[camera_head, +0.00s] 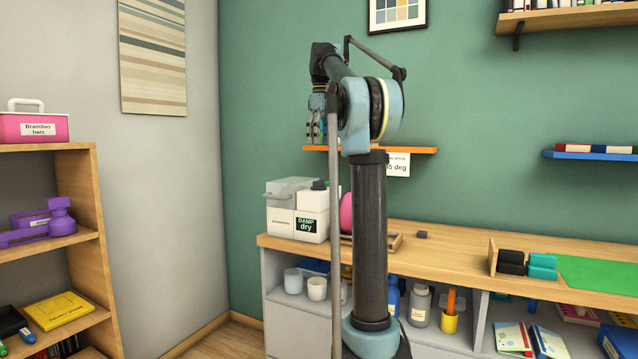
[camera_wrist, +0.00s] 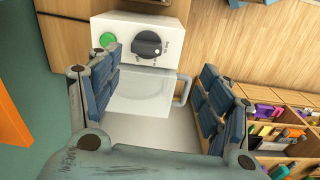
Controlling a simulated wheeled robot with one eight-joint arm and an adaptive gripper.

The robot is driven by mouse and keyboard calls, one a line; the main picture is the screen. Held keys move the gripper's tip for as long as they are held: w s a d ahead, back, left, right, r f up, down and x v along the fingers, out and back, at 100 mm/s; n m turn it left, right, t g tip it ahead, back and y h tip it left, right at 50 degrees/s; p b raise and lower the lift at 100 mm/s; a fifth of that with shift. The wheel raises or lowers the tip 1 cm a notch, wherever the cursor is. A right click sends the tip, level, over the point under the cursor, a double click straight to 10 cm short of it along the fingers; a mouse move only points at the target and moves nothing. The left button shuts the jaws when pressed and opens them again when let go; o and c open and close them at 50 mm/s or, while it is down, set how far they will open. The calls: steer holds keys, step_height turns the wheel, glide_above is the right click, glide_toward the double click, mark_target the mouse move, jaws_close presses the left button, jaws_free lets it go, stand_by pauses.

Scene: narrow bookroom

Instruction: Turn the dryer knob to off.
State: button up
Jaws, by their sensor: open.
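The dryer is a white box (camera_head: 282,222) on the wooden counter, with a dark "DAMP dry" label on its front. In the wrist view, the dryer (camera_wrist: 112,29) shows a white panel with a round green button and a lidded part with a grey handle. The dark round dryer knob (camera_wrist: 149,44) is right of the green button; small marks around it are too blurred to read, so its setting is unclear. My gripper (camera_wrist: 159,60) is open and empty, its fingers apart on either side of the dryer in the picture. In the head view my gripper (camera_head: 316,132) points down above the dryer.
An orange shelf (camera_head: 420,150) with a small sign is on the green wall behind my arm. A pink round object (camera_head: 346,212) is right of the dryer, partly hidden by my arm. Cups and bottles stand below the counter (camera_head: 450,240).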

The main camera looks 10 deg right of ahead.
steer(key=w+r+n, duration=0.1)
steer(key=w+r, duration=0.1)
steer(key=w, duration=0.1)
glide_toward(319, 185)
steer(key=f, duration=0.2)
steer(key=w+f, duration=0.1)
steer(key=f, duration=0.2)
steer(key=w+f, duration=0.1)
steer(key=f, duration=0.2)
steer(key=shift+w+d, duration=0.1)
steer(key=shift+d, duration=0.2)
steer(key=c, duration=1.1)
